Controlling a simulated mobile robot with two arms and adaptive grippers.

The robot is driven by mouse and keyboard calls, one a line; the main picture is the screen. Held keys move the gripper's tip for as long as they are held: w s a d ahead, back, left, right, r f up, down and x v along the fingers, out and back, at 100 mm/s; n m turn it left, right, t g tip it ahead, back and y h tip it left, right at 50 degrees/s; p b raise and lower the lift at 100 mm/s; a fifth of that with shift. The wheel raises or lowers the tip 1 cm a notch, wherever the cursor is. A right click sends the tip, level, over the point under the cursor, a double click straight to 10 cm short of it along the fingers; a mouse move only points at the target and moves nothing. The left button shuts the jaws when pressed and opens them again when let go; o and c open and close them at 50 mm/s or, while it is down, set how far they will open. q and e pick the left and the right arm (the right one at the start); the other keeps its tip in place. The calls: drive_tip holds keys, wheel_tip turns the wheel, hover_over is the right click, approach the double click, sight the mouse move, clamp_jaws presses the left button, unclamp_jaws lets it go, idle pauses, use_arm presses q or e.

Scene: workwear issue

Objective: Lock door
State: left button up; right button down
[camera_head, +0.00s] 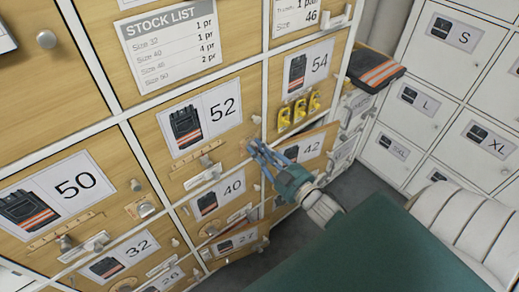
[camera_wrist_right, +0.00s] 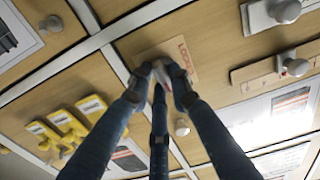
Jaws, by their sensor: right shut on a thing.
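The wall of light wooden locker doors fills most of the head view, with the number 52 door (camera_head: 228,138) near its middle. My right gripper (camera_head: 257,147) reaches in from the right, to the right of that door's label and left of the yellow tags. In the right wrist view, its fingers (camera_wrist_right: 160,72) are closed together on a small knob-like part, which they mostly hide. A wooden plate (camera_wrist_right: 187,56) with red lettering, partly readable as LOCKED, lies beside the fingertips. My left gripper is out of view.
Yellow tags (camera_head: 300,108) hang below the 54 label. Other doors carry knobs and plates, such as the number 50 door (camera_head: 100,222). A dark vest with orange stripes (camera_head: 374,70) lies at the right. White lockers (camera_head: 430,110) stand beyond, with grey floor between.

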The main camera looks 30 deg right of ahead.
drive_tip(key=n, duration=0.6)
drive_tip(key=n+p, duration=0.1)
drive_tip(key=n, duration=0.6)
drive_tip(key=shift+a+r, duration=0.15)
drive_tip(key=shift+a, duration=0.05)
drive_tip(key=shift+n, duration=2)
drive_tip(key=shift+a, duration=0.1)
drive_tip(key=c, duration=1.6)
unclamp_jaws()
drive_tip(key=shift+o, duration=0.2)
